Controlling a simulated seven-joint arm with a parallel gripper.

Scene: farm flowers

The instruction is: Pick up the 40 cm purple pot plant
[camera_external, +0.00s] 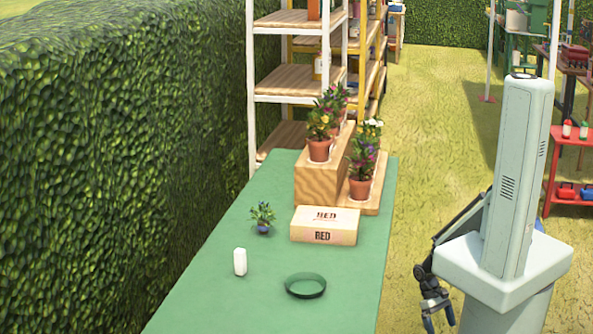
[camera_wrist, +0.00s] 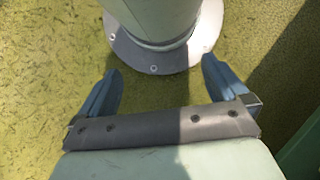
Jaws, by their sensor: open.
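A small leafy plant in a purple-blue pot (camera_external: 262,218) stands upright on the green table, left of a cardboard box. Another plant with purple and pink flowers in a terracotta pot (camera_external: 361,172) stands on the low wooden step. I cannot tell any plant's height in cm. My gripper (camera_external: 439,320) hangs low beside my base, right of the table and well away from the plants.
The box marked BED (camera_external: 325,225) lies on the table (camera_external: 200,300). A white block (camera_external: 240,262) and a green dish (camera_external: 305,286) are nearer the front. More potted plants (camera_external: 320,140) stand on a taller wooden block. A hedge (camera_external: 110,150) runs along the left.

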